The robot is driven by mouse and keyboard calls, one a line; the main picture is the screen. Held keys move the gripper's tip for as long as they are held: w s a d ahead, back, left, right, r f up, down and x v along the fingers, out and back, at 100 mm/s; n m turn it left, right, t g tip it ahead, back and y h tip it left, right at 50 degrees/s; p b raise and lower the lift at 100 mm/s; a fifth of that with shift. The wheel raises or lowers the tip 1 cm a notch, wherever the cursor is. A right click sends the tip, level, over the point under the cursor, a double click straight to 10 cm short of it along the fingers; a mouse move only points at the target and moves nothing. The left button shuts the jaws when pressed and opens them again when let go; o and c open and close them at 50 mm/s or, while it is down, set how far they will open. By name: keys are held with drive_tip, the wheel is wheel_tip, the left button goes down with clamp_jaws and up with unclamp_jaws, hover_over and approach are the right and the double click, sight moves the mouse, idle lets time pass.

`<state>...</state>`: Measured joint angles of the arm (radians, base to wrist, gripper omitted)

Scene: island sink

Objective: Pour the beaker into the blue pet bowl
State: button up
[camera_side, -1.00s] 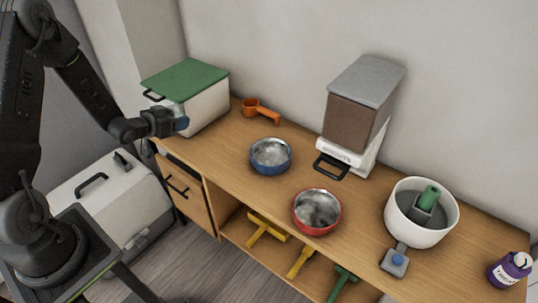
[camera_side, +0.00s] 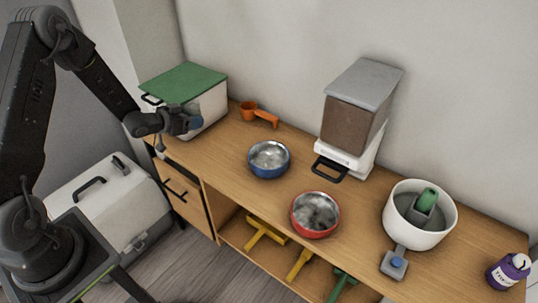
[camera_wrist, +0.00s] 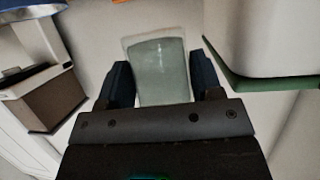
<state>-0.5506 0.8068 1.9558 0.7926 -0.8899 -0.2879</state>
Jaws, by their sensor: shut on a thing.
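The clear beaker (camera_wrist: 160,72) is held between the two dark blue fingers of my gripper (camera_wrist: 162,85) in the wrist view. It looks pale grey-green and translucent inside. In the side view, my gripper (camera_side: 194,122) is in front of the green-lidded bin, left of the bowls and apart from them; the beaker is hard to make out there. The blue pet bowl (camera_side: 287,165) stands upright on the wooden counter, right of my gripper, with a shiny metal inside.
A red bowl (camera_side: 315,232) stands right of the blue one. Behind are an orange scoop (camera_side: 258,114) and a food dispenser (camera_side: 352,125). The white bin (camera_side: 212,105) with a green lid is close to my gripper. A white pot (camera_side: 446,233) and purple bottle (camera_side: 507,270) stand farther right.

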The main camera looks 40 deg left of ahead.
drive_tip(key=w+d+f+m+g+h, duration=0.1)
drive_tip(key=w+d+f+m+h, duration=0.1)
drive_tip(key=w+d, duration=0.4)
drive_tip(key=w+d+f+m+g+h, duration=0.2)
drive_tip(key=w+d+m+h, duration=0.3)
drive_tip(key=w, duration=0.6)
drive_tip(key=shift+w+d+f+h, duration=0.15)
drive_tip(key=shift+w+d+h, duration=0.2)
drive_tip(key=shift+d, duration=0.4)
drive_tip(key=shift+s+d+f+m, duration=0.1)
drive_tip(key=shift+s+f+m, duration=0.05)
drive_tip(key=shift+m, duration=0.15)
drive_tip(key=shift+s+d+f+m+t+y, duration=0.35)
drive_tip(key=shift+f+m+y, duration=0.1)
drive_tip(key=shift+m, duration=0.15)
drive_tip(key=shift+s+d+m, duration=0.15)
drive_tip(key=shift+d+m, duration=0.1)
drive_tip(key=shift+m, duration=0.05)
drive_tip(key=shift+s+d+r+t, duration=0.1)
drive_tip(key=shift+t, duration=0.15)
drive_tip(key=shift+m, duration=0.3)
drive_tip(key=shift+s+d+r+m+t+y, duration=0.15)
drive_tip(key=shift+s+d+r+m+y, duration=0.1)
drive_tip(key=shift+r, duration=0.1)
drive_tip(key=shift+s+d+r+m+t+y, duration=0.1)
drive_tip(key=shift+d+r+m+t+y, duration=0.05)
drive_tip(key=shift+r+m+y, duration=0.15)
